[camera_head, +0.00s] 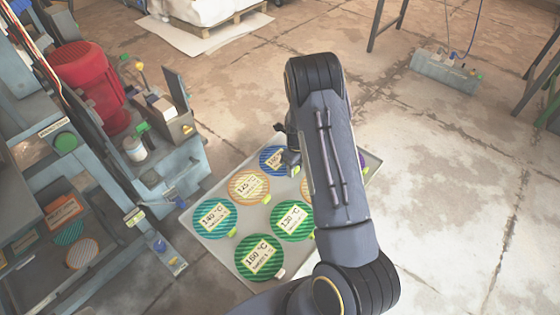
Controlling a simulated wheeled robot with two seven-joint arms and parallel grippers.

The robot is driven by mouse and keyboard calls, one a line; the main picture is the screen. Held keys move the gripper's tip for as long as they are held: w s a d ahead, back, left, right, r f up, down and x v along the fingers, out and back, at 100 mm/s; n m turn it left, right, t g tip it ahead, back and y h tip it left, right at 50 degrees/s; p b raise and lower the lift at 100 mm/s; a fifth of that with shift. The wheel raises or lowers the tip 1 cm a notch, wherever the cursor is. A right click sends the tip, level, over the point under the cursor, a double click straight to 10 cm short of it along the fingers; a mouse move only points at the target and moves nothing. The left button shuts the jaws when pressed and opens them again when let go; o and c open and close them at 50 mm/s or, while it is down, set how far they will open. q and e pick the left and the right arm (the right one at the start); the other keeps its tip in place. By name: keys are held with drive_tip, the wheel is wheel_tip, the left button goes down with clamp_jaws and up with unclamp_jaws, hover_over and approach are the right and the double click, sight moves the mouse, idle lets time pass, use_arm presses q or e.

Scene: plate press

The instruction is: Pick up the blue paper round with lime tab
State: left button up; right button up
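The blue striped paper round (270,153) lies at the far end of a grey tray (203,239), with a pale label on it. My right gripper (289,160) is over its right side and covers part of it. The fingertips are small and dark here, so I cannot tell whether they are open or shut, or whether they touch the round. My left gripper is not in view.
The tray also holds an orange round (249,199), a teal round (214,233) and green rounds (268,270). My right arm hides the tray's right part. A press with a red motor (88,82) stands at left. Open floor lies at right.

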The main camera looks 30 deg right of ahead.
drive_tip(key=c, duration=0.8)
drive_tip(key=shift+r, duration=0.15)
